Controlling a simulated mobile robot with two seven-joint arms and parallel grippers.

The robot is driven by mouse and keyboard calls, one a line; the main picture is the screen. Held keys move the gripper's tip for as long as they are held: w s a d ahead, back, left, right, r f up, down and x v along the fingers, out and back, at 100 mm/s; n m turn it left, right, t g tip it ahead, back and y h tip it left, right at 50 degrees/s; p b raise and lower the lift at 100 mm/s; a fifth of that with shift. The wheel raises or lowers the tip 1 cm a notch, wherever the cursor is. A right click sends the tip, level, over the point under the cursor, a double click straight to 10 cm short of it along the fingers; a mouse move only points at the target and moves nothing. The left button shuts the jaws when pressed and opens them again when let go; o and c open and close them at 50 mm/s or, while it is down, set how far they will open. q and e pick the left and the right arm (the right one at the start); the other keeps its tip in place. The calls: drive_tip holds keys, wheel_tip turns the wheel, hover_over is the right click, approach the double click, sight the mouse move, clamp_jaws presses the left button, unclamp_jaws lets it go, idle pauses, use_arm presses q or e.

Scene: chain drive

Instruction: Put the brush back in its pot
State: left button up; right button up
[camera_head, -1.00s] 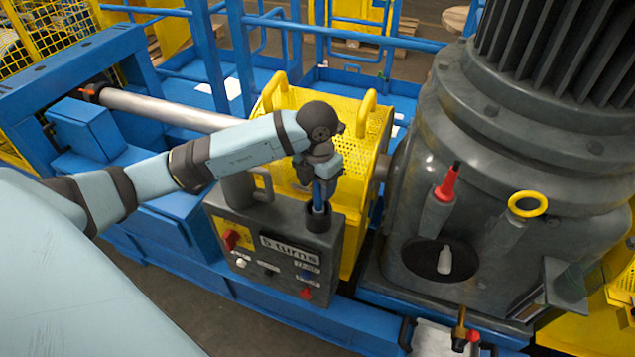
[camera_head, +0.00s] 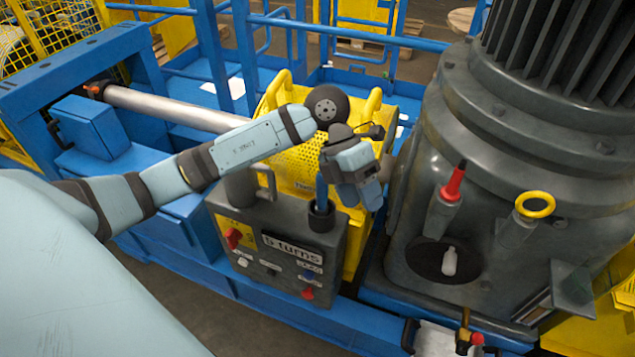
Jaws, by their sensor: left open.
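The brush shows as a blue handle (camera_head: 321,191) standing in a small dark pot (camera_head: 321,216) on top of the grey control box (camera_head: 285,222). Its lower end is hidden inside the pot. My left gripper (camera_head: 362,200) is open and empty, just to the right of the brush handle and above the pot's right side. It appears apart from the handle. My right gripper is not in view.
A grey mug-like can with a handle (camera_head: 248,188) stands on the box left of the pot. A yellow perforated guard (camera_head: 300,165) rises behind. A large grey motor housing (camera_head: 430,190) stands close on the right.

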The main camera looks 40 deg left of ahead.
use_arm(q)
drive_tip(key=s+d+n+h, duration=0.2)
drive_tip(key=s+d+h, duration=0.2)
drive_tip(key=d+h, duration=0.5)
drive_tip(key=w+a+f+n+t+y, duration=0.15)
drive_tip(key=f+n+t, duration=0.25)
drive_tip(key=n+t, duration=0.7)
drive_tip(key=w+a+f+n+t+y, duration=0.1)
drive_tip(key=a+f+n+t+y, duration=0.2)
drive_tip(key=f+n+t, duration=0.7)
drive_tip(key=s+a+f+n+g+y, duration=0.3)
drive_tip(key=s+f+n+g+y, duration=0.5)
drive_tip(key=s+f+n, duration=0.4)
wheel_tip(320, 180, down, 2)
drive_tip(key=shift+s+a+f+n, duration=0.15)
drive_tip(key=shift+s+a+n, duration=0.05)
drive_tip(key=shift+a+n, duration=0.25)
drive_tip(key=shift+y, duration=0.25)
